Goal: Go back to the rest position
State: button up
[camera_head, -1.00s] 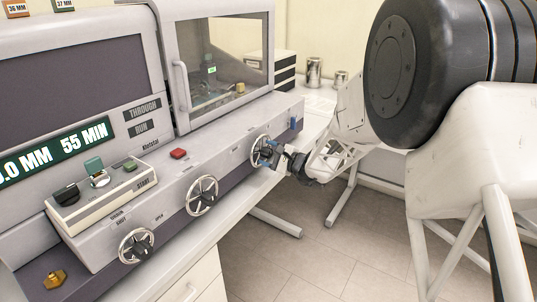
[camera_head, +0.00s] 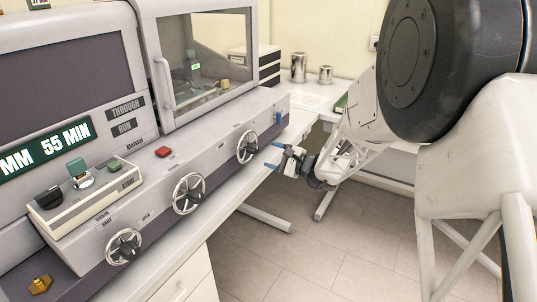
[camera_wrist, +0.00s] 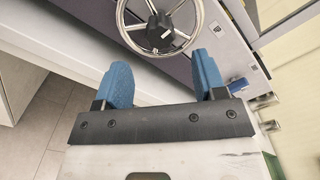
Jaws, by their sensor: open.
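My gripper (camera_head: 276,156) has blue fingertips and is open and empty. It hangs in front of the machine, apart from the rightmost handwheel (camera_head: 247,147), which has a dark hub and a metal rim. In the wrist view the blue fingers of my gripper (camera_wrist: 160,85) stand wide apart, with the handwheel (camera_wrist: 160,30) beyond them and nothing between them. My arm reaches in from the right of the head view.
The grey machine (camera_head: 225,125) carries two more handwheels, the middle one (camera_head: 188,193) and the left one (camera_head: 124,246), and a red button (camera_head: 163,152). A white desk with metal canisters (camera_head: 298,68) stands behind. The floor (camera_head: 290,265) below my gripper is clear.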

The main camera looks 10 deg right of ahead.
jog(key=shift+s+d, duration=0.1)
dwell(0.3)
jog(key=s+a+r+n+g+h, duration=0.1)
jog(key=s+a+r+n+g, duration=0.35)
jog(key=s, duration=0.45)
jog(key=s+a+r+n+g+h, duration=0.1)
jog(key=s+a+r+n+g, duration=0.35)
jog(key=s, duration=0.45)
jog(key=s+d+n+h, duration=0.1)
jog(key=s+n+h, duration=0.1)
jog(key=s, duration=0.5)
jog(key=s+d+r+n+h, duration=0.1)
jog(key=s+d+n+h, duration=0.1)
jog(key=s+h, duration=0.3)
jog(key=s+d+r+n+g+h, duration=0.1)
jog(key=s+d+n+h, duration=0.1)
jog(key=s, duration=0.8)
jog(key=shift+s+n+h, duration=0.3)
jog(key=shift+n+h, duration=0.4)
jog(key=shift+h, duration=0.3)
jog(key=shift+d, duration=0.1)
jog(key=shift+c, duration=0.4)
